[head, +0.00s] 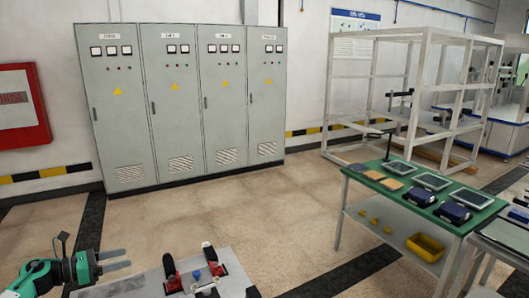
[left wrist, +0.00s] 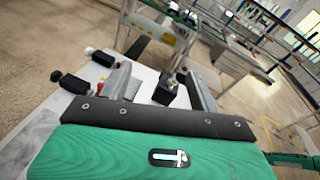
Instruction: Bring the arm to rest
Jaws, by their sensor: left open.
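My left gripper (head: 113,261) is at the lower left of the head view, green with grey fingers. Its fingers are apart and nothing shows between them. It is beside the left part of a light grey table (head: 143,283), apart from the red and black fixtures (head: 193,277) on it. In the left wrist view the two fingers (left wrist: 160,85) reach over the pale table surface (left wrist: 50,112), with black-handled clamp parts (left wrist: 70,80) beyond. My right gripper shows in neither view.
A green-topped table (head: 408,190) with tablets, dark boxes and a yellow bin (head: 425,246) on its lower shelf stands at the right. Grey cabinets (head: 185,105) line the back wall. A white frame (head: 330,95) stands behind. The floor (head: 250,210) between is clear.

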